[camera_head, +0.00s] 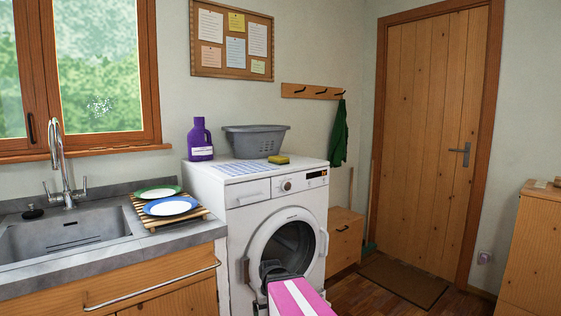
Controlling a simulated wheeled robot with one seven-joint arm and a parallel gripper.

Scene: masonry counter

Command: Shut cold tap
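The chrome tap (64,165) stands at the back of the grey sink (75,232) on the left, with a tall arched spout. It has one small lever (46,190) on its left and another (84,186) on its right. No colour mark shows which lever is cold, and I cannot tell whether water runs. My gripper (269,270) is dark and small at the end of my pink and white arm, in front of the washing machine door. It is well to the right of the tap and apart from it. Its fingers are not clear enough to tell open from shut.
Green and blue-rimmed plates (171,206) rest on a wooden rack (146,221) right of the sink. The washing machine (228,207) carries a purple bottle (200,140), a grey basin (255,142) and a sponge (278,159). A rail (150,288) runs along the counter front.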

